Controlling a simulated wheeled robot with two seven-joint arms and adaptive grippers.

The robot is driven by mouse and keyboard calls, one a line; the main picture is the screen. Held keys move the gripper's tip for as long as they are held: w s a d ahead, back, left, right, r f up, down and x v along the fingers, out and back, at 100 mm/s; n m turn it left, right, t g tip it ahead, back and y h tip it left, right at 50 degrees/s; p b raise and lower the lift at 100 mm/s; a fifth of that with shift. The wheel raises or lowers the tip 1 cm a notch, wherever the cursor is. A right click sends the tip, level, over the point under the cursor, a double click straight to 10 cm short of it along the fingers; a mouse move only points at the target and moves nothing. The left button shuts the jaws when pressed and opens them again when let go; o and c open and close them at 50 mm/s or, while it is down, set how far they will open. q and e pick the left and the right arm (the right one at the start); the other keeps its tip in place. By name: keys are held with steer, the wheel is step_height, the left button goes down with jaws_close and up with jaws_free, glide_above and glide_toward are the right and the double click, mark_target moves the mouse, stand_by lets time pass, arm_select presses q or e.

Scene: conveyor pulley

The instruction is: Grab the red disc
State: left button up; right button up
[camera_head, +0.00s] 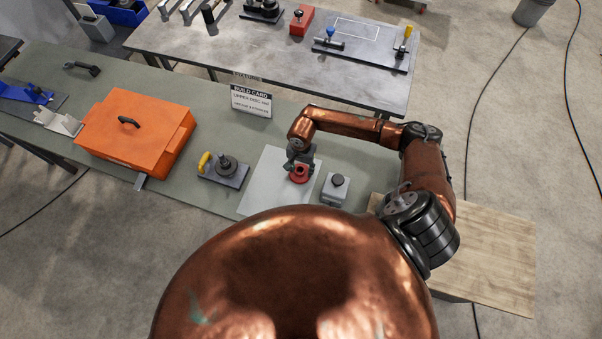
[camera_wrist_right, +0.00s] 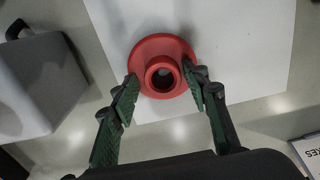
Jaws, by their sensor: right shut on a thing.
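The red disc (camera_head: 300,174) lies on a pale sheet (camera_head: 262,188) on the green bench, below my right gripper (camera_head: 300,160). In the right wrist view the red disc (camera_wrist_right: 162,66) shows a wide flange and a raised hub with a centre hole. The fingertips of my right gripper (camera_wrist_right: 160,84) touch it on two opposite sides, shut on it. I cannot tell whether the disc is lifted off the sheet. My left gripper is not in view.
A grey block with a black knob (camera_head: 335,188) stands close right of the disc; it also shows in the wrist view (camera_wrist_right: 45,85). A fixture with a yellow handle (camera_head: 222,170), an orange case (camera_head: 135,130) and a build card (camera_head: 251,101) stand on the bench.

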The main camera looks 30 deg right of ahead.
steer(key=shift+s+a+f, duration=0.15)
steer(key=shift+s+f, duration=0.1)
steer(key=shift+f, duration=0.25)
steer(key=c, duration=0.5)
steer(key=shift+c, duration=0.2)
steer(key=shift+r, duration=0.1)
steer(key=shift+w+r+b, duration=0.15)
steer(key=shift+r+b, duration=0.1)
steer(key=shift+b, duration=0.05)
step_height(320, 180, up, 3)
steer(key=shift+f+b, duration=0.15)
steer(key=shift+b, duration=0.35)
steer(key=s+a+r+b, duration=0.2)
steer(key=s+a+r, duration=0.2)
steer(key=s+r, duration=0.6)
steer(key=s, duration=0.2)
steer(key=shift+s+a, duration=0.35)
steer(key=shift+s, duration=0.05)
